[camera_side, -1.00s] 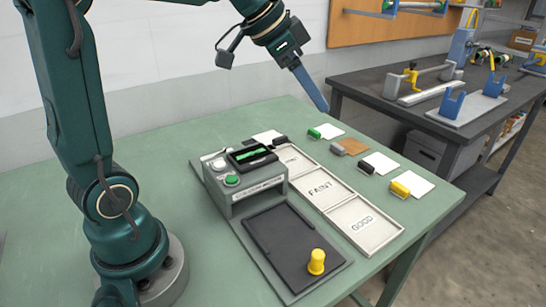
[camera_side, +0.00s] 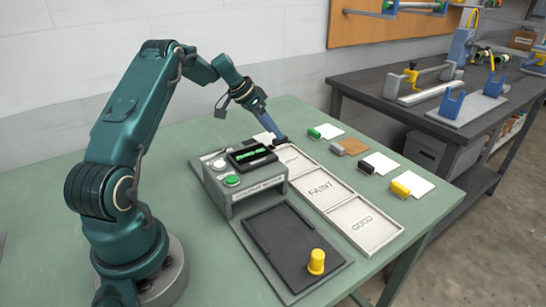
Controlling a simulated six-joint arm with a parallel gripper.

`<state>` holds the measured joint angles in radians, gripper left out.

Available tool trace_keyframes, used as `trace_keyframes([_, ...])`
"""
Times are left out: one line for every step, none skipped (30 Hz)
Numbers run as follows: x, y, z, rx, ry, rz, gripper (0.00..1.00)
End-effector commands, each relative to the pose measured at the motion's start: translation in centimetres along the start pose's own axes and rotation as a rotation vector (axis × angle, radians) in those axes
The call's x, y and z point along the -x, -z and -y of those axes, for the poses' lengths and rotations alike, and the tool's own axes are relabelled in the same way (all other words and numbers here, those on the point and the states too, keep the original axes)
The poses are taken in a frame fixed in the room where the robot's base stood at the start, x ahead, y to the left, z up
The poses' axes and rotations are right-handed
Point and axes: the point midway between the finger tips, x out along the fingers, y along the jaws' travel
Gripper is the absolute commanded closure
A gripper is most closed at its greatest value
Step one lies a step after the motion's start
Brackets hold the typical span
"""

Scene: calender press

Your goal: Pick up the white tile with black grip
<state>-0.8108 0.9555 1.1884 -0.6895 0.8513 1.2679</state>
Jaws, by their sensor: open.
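Two white tiles have black grips. One white tile (camera_side: 265,138) lies behind the grey machine, and its black grip is at its right end, at the back of the tray row. My gripper (camera_side: 281,139) is open and down at this grip; the blue fingers cover part of it, and I cannot tell whether they touch it. The second white tile (camera_side: 382,162) lies on the right of the table with its black grip (camera_side: 366,169) at its left edge, well apart from my gripper.
A grey machine (camera_side: 240,190) with buttons and a display stands left of labelled trays (camera_side: 366,230). A dark plate (camera_side: 285,250) with a yellow knob (camera_side: 316,261) lies in front. Tiles with green (camera_side: 314,134), grey (camera_side: 338,149) and yellow (camera_side: 399,190) grips lie right.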

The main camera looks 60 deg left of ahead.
Motion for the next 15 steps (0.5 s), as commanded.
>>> trace_keyframes([-0.8,-0.1,-0.1,0.000,-0.002,0.002,0.41])
trace_keyframes([-1.1,-0.1,-0.1,-0.001,-0.002,0.002,0.41])
trace_keyframes([-1.6,0.0,-0.1,-0.001,-0.001,0.002,0.41])
trace_keyframes([-1.9,-0.1,-0.1,-0.001,-0.002,0.002,0.41])
trace_keyframes([-2.1,0.0,-0.1,-0.001,-0.001,0.002,0.41])
trace_keyframes([-2.4,0.0,-0.1,-0.002,0.000,0.001,0.41])
trace_keyframes([-2.6,0.0,-0.1,-0.002,0.000,0.001,0.41])
trace_keyframes([-2.7,0.0,-0.1,-0.002,0.000,0.001,0.41])
trace_keyframes([-2.8,0.0,-0.1,-0.002,0.001,0.001,0.41])
trace_keyframes([-2.9,0.0,-0.1,-0.002,0.001,0.001,0.41])
trace_keyframes([-2.9,0.0,-0.1,-0.002,0.001,0.001,0.41])
trace_keyframes([-2.9,0.0,-0.1,-0.001,0.001,0.000,0.41])
trace_keyframes([-2.9,0.0,-0.1,-0.001,0.001,0.000,0.41])
trace_keyframes([-2.9,0.0,-0.1,-0.001,0.001,0.000,0.41])
trace_keyframes([-2.9,0.0,-0.1,-0.001,0.001,0.000,0.41])
